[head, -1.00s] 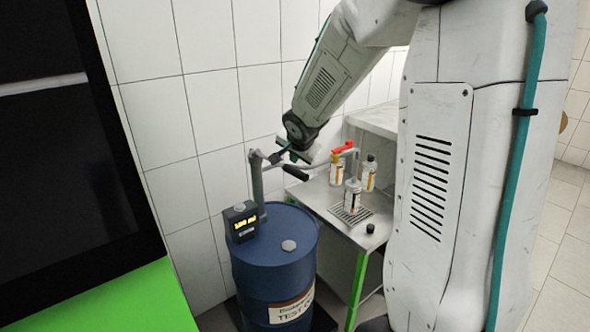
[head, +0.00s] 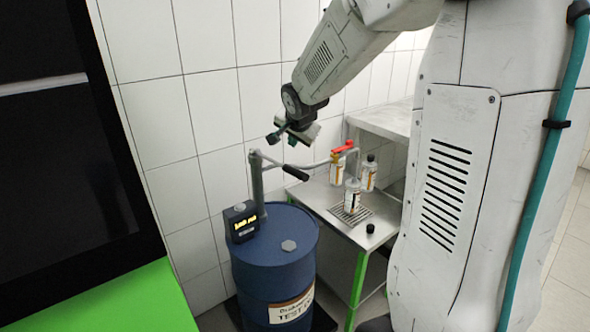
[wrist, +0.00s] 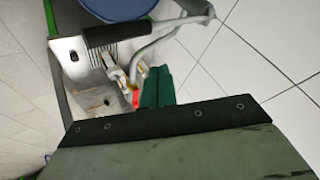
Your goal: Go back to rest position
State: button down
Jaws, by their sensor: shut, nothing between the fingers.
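My gripper (head: 279,138) is raised in front of the tiled wall, above the pump on the blue drum (head: 275,255). It looks shut and holds nothing. The pump's crank handle with a black grip (head: 295,172) is below and apart from my gripper. The grip also shows in the wrist view (wrist: 117,32). The red-topped spout (head: 345,147) reaches over the side table. A bottle (head: 352,196) stands on the drip grate (head: 362,216) under the spout.
Two more bottles (head: 369,174) stand behind on the steel side table (head: 322,196). A black cap (head: 370,228) lies near its front edge. A display box (head: 241,222) sits on the drum. A dark cabinet with a green base (head: 120,300) is at left.

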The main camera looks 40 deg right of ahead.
aim_at(298, 174)
dwell(0.4)
jog(key=s+f+n, duration=0.1)
jog(key=s+f+g, duration=0.1)
jog(key=shift+s+a+f+n, duration=0.15)
jog(key=shift+s+n, duration=0.25)
jog(key=s+a+r+n+g+y, duration=0.1)
jog(key=s+a+r+n+g, duration=0.1)
jog(key=s+a+n, duration=0.3)
jog(key=s+a+r+n+g+y, duration=0.2)
jog(key=s+a+n, duration=0.4)
jog(key=s+a, duration=0.7)
jog(key=shift+s+r+g, duration=0.25)
jog(key=shift+s+g, duration=0.25)
jog(key=shift+s, duration=6.2)
jog(key=shift+a, duration=0.1)
jog(key=shift+s, duration=0.15)
